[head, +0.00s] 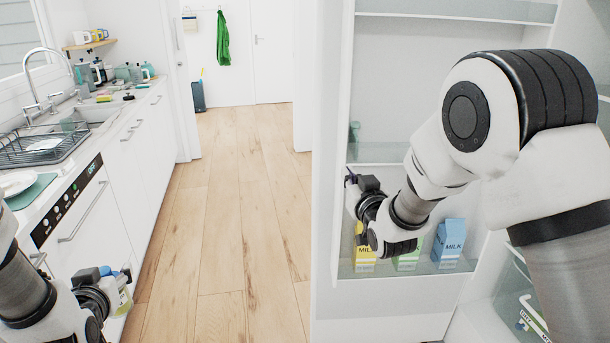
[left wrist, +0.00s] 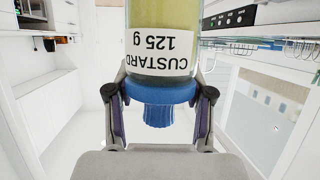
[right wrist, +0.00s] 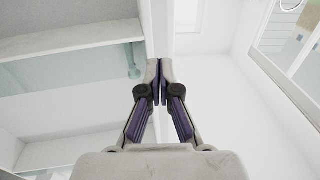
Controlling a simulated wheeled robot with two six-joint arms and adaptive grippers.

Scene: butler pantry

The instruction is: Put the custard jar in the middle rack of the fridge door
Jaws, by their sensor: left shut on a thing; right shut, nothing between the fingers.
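The custard jar (head: 124,298), with yellow-green contents and a blue lid, is at the lower left in the head view. In the left wrist view the custard jar (left wrist: 160,58) shows its label upside down. My left gripper (head: 112,285) is shut on it near the blue lid (left wrist: 160,95). The open fridge door (head: 328,200) stands right of centre, its middle rack (head: 378,153) partly hidden by my right arm. My right gripper (head: 352,183) is shut and empty beside the door's racks; its closed fingertips show in the right wrist view (right wrist: 160,75).
Several milk cartons (head: 449,243) stand on the lower rack (head: 400,268). A small greenish item (head: 354,131) stands at the left end of the middle rack. The counter (head: 100,115) with sink and dish rack (head: 40,150) runs along the left. The wooden floor (head: 235,200) between is clear.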

